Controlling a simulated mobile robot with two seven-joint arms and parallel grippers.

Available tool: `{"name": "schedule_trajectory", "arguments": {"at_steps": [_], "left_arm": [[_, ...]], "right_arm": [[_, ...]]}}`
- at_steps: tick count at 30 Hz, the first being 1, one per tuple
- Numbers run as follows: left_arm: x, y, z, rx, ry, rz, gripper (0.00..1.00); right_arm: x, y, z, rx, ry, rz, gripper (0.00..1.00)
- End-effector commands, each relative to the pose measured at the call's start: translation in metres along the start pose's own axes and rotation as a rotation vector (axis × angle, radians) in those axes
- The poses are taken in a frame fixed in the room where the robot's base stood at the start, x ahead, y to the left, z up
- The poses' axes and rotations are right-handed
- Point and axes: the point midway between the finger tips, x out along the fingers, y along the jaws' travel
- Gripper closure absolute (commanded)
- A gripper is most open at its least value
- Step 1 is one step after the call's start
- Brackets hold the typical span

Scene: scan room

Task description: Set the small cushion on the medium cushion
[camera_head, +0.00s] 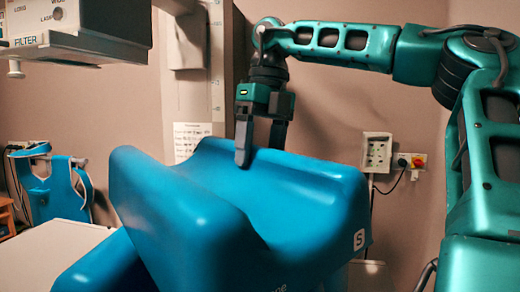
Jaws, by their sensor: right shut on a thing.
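The small cushion (340,205) is a glossy blue, trough-shaped block with a white "S" label on its right end. It fills the middle of the view and looks tilted. My right gripper (262,152) reaches down from above and is shut on the small cushion's far raised side. Another blue piece (98,268), perhaps the medium cushion, shows at the lower left, partly hidden behind the small cushion. Whether the two touch cannot be told. My left gripper is not in view.
A pale table top (45,250) lies at the lower left. A grey machine head (75,30) hangs at the upper left. A wall socket box (377,152) is behind the cushion at the right.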

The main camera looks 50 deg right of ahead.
Motion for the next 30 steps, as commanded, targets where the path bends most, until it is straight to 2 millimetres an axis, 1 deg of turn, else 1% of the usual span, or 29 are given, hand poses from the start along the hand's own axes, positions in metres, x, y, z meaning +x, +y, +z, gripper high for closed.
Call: {"name": "schedule_trajectory", "arguments": {"at_steps": [3, 4, 9, 11, 12, 19, 22, 26, 30], "left_arm": [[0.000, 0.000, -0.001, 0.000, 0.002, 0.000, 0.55], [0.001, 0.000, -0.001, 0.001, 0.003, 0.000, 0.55], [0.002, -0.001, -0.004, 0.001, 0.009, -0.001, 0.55], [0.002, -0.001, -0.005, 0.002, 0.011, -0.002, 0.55], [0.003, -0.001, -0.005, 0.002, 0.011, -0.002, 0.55], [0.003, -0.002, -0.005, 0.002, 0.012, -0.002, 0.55], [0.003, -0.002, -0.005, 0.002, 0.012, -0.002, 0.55], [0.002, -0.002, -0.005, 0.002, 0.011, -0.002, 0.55], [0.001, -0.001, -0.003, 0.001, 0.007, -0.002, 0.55]], "right_arm": [[0.000, 0.000, 0.000, 0.000, 0.000, -0.001, 1.00], [0.001, 0.000, 0.000, 0.000, 0.002, -0.003, 0.31], [0.001, 0.000, 0.000, 0.000, 0.002, -0.002, 0.15], [0.001, 0.000, 0.000, 0.000, 0.002, -0.002, 0.09], [0.001, 0.000, 0.000, 0.000, 0.002, -0.002, 0.08], [-0.001, 0.000, 0.000, 0.000, 0.002, -0.002, 0.08], [-0.006, 0.000, 0.001, 0.001, 0.001, -0.003, 0.08], [-0.025, 0.000, 0.001, 0.003, -0.002, -0.005, 0.08], [-0.052, 0.000, 0.001, 0.004, -0.001, -0.005, 0.08]]}}
